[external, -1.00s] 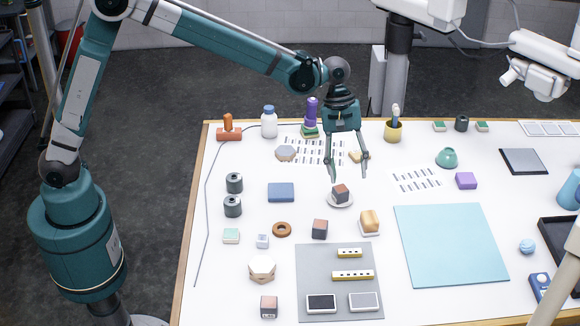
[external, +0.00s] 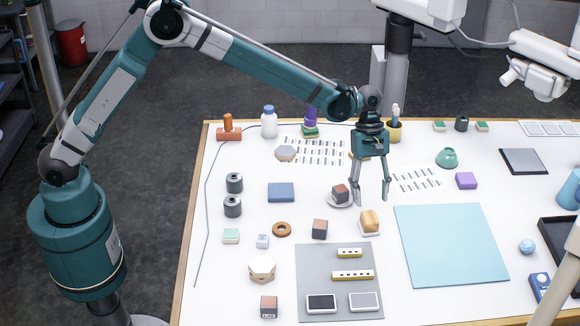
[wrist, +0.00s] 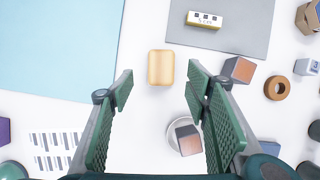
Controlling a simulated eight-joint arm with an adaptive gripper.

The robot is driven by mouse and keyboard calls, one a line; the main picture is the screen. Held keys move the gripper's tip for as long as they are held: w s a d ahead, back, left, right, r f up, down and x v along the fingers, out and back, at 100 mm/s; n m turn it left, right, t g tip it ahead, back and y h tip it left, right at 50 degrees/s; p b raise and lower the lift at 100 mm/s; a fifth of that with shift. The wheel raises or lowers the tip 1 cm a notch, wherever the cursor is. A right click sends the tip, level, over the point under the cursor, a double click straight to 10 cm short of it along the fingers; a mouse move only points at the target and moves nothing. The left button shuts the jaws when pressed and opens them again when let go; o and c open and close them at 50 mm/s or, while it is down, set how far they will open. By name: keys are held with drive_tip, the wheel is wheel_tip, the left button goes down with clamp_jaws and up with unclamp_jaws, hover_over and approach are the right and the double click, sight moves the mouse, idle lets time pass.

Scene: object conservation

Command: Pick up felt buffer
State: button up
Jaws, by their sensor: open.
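No thing carries a readable felt buffer label; the tan, rounded block (external: 370,220) is the likeliest match. It sits on a small white base in the external view, right of the middle of the table. In the wrist view the tan block (wrist: 161,67) lies just beyond the fingertips, roughly centred between them. My gripper (external: 371,201) is open and empty, pointing down above the table, just behind the block in the external view. The gripper (wrist: 160,84) also shows in the wrist view with its fingers wide apart.
Another cube (external: 320,229) stands left of the tan block. A grey mat (external: 312,260) with several items lies in front. A light blue mat (external: 452,245) lies bare to the right.

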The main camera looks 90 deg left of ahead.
sight(370, 216)
drive_tip(key=shift+f, duration=0.1)
drive_tip(key=shift+x, duration=1.2)
drive_tip(key=shift+d+f, duration=0.1)
drive_tip(key=shift+p+x, duration=0.55)
drive_tip(key=shift+x, duration=1.9)
drive_tip(key=shift+s, duration=0.15)
drive_tip(key=c, duration=1)
